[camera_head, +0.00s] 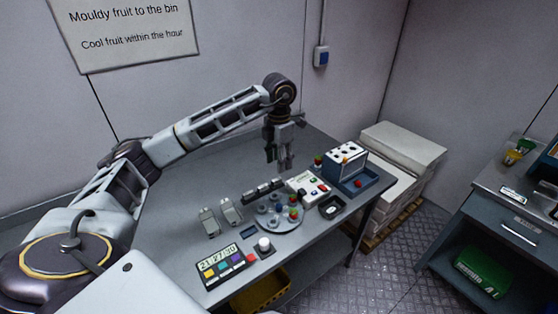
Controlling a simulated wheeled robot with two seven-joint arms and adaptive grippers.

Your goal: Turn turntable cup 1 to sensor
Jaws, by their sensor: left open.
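A round grey turntable (272,228) sits on the grey table, with several small cups on it. Green and red contents show in a cup (293,212) at its right side; I cannot tell which cup is number 1. A white panel (301,186) with coloured buttons stands just behind and right of the turntable; I cannot tell whether it is the sensor. My left gripper (285,168) hangs downward above the back of the table, behind and above the turntable. It is open, holds nothing visible and is apart from the cups. My right gripper is not in view.
A timer (221,267) with coloured buttons and a white knob (264,244) are at the front. Two grey blocks (209,222) stand left of the turntable. A blue-white box (346,162) stands at the right end. The table's back left is clear.

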